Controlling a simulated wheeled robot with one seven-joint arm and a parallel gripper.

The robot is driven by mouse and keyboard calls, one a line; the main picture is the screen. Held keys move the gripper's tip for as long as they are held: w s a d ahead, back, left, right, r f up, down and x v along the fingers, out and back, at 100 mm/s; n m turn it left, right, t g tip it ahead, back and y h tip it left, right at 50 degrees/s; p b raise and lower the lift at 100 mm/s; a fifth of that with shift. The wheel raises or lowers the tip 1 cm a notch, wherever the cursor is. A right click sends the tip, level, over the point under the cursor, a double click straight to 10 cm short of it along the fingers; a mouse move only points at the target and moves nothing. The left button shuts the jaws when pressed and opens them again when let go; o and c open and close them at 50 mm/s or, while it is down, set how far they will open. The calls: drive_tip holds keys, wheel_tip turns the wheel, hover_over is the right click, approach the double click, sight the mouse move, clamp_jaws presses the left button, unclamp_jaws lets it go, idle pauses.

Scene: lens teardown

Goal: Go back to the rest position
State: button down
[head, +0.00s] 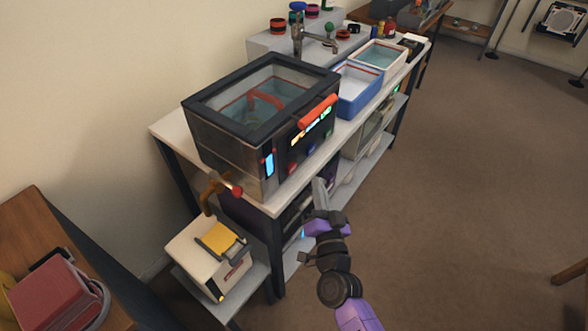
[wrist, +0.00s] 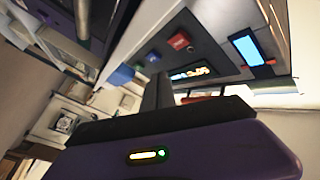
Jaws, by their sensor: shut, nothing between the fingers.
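My gripper (head: 319,190) is in front of the workbench, just off its front edge and below the machine with the glass lid. Its fingers are together and point up, with nothing held. In the wrist view the closed fingers (wrist: 158,92) show dark against the machine front, apart from it as far as I can tell. My purple arm reaches in from the bottom of the head view.
The lidded machine (head: 232,150) stands on the white bench (head: 169,128). Blue (head: 371,99) and white (head: 398,50) trays and a tap (head: 298,38) are farther along. A cream device (head: 190,262) sits low at left. The floor (head: 480,190) at right is clear.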

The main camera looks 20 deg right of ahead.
drive_tip(key=shift+s+d, duration=0.25)
drive_tip(key=shift+s, duration=0.15)
drive_tip(key=s+r+n+g+y, duration=0.1)
drive_tip(key=s+r+n+g, duration=0.1)
drive_tip(key=s, duration=1.8)
drive_tip(key=s+a+r+n+g+y, duration=0.1)
drive_tip(key=s+r+n, duration=0.4)
drive_tip(key=s, duration=1.5)
drive_tip(key=shift+s+r+n+g+y, duration=0.25)
drive_tip(key=shift+n+g+y, duration=0.25)
drive_tip(key=shift+n+g, duration=0.45)
